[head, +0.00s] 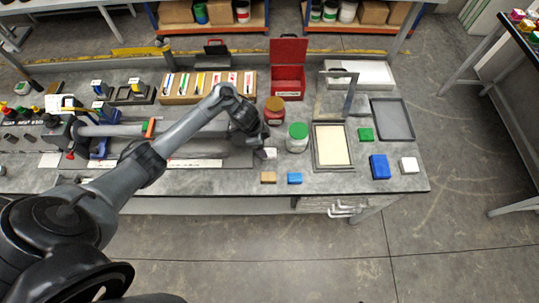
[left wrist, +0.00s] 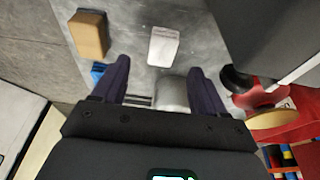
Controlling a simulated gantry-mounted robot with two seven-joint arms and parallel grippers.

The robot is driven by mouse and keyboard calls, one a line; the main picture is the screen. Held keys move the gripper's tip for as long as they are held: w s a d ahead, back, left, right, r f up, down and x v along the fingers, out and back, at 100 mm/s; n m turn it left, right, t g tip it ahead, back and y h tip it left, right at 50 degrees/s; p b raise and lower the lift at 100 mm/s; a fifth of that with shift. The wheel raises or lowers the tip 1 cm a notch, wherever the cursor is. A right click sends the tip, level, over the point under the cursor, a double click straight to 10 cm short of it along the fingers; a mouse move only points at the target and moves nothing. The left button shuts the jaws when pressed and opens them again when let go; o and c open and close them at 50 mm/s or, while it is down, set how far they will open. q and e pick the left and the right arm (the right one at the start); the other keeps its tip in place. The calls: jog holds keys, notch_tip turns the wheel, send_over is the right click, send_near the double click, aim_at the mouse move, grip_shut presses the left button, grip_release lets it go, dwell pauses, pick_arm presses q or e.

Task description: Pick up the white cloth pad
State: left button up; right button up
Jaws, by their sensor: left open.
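A small white pad (head: 269,154) lies on the grey bench near the front edge, just below my left gripper (head: 262,143). It also shows in the left wrist view (left wrist: 163,46), flat on the bench, ahead of and between the two fingertips. My left gripper (left wrist: 159,68) is open and empty, pointing down toward the bench. The pad is apart from both fingers. A second white block (head: 408,164) lies at the bench's right end; I cannot tell its material. My right gripper is not in view.
A tan block (head: 268,177) and a small blue block (head: 295,178) lie in front of the pad. A red jar (head: 274,110) and a green-lidded jar (head: 298,137) stand close by. A framed cream panel (head: 333,145) lies to the right.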

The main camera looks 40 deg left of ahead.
aim_at(269, 152)
pick_arm(q)
jog(key=shift+b+x, duration=0.6)
jog(key=shift+x, duration=2.9)
jog(key=shift+w, duration=0.15)
jog(key=c, duration=1.1)
